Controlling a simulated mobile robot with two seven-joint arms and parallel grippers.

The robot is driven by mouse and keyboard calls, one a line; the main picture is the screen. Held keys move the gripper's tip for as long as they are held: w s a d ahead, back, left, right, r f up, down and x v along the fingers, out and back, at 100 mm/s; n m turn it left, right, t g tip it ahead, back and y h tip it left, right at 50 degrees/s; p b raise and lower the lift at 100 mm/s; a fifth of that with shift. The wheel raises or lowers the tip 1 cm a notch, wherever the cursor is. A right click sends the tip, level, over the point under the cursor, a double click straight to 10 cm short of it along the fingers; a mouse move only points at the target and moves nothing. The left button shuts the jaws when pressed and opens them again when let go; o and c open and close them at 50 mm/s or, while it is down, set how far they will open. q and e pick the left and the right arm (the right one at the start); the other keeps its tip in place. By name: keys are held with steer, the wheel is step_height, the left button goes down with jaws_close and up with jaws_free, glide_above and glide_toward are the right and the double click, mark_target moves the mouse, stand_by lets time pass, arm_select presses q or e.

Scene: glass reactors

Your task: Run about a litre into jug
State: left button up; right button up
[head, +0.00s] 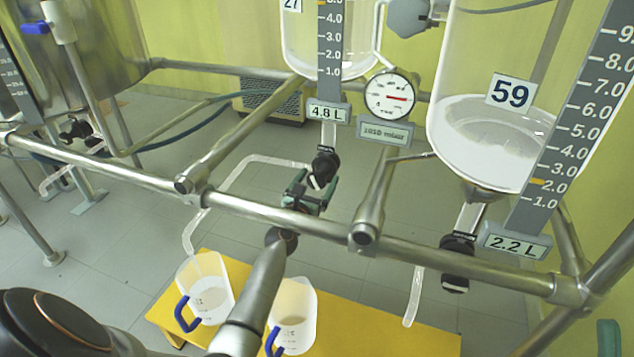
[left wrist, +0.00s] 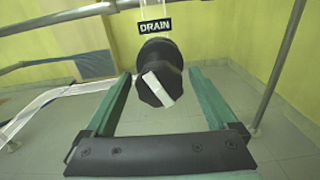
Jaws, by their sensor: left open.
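The glass vessel marked 27 (head: 350,40) has a 4.8 L readout (head: 328,112). Below it is its black drain knob (head: 325,166), which also shows in the left wrist view (left wrist: 160,72) under a DRAIN label (left wrist: 155,26), its white bar tilted. My left gripper (head: 314,187) is open, its green fingers on either side of the knob with gaps visible. A clear tube (head: 235,172) runs left from the drain and down to the mouth of a jug (head: 206,288) with a blue handle. A pale patch shows in this jug; its level is unclear. A green piece (head: 608,338) at the right edge looks like my right fingertip.
A second blue-handled jug (head: 295,312) stands beside the first on a yellow bench (head: 400,338). Vessel 59 (head: 495,135) reads 2.2 L and has its own black knob (head: 457,262) and tube. A steel rail (head: 410,253) crosses in front. A gauge (head: 390,97) sits between the vessels.

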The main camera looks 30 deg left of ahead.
arm_select(q)
steer(key=c, duration=1.4)
steer(key=shift+m, duration=0.4)
steer(key=m, duration=0.4)
steer(key=shift+m+p, duration=0.3)
steer(key=shift+m, duration=0.1)
steer(key=m+p, duration=0.1)
steer(key=m, duration=0.4)
steer(key=shift+a+r, duration=0.1)
steer(key=m+p, duration=0.1)
steer(key=m, duration=0.4)
steer(key=shift+m+p, duration=0.3)
steer(key=shift+m, duration=0.1)
steer(key=m+p, duration=0.2)
steer(key=m, duration=0.3)
steer(key=shift+m, duration=0.3)
arm_select(e)
steer(key=shift+n, duration=0.5)
steer(key=r, duration=0.5)
steer(key=shift+s+d+r, duration=0.1)
steer(key=shift+d, duration=0.1)
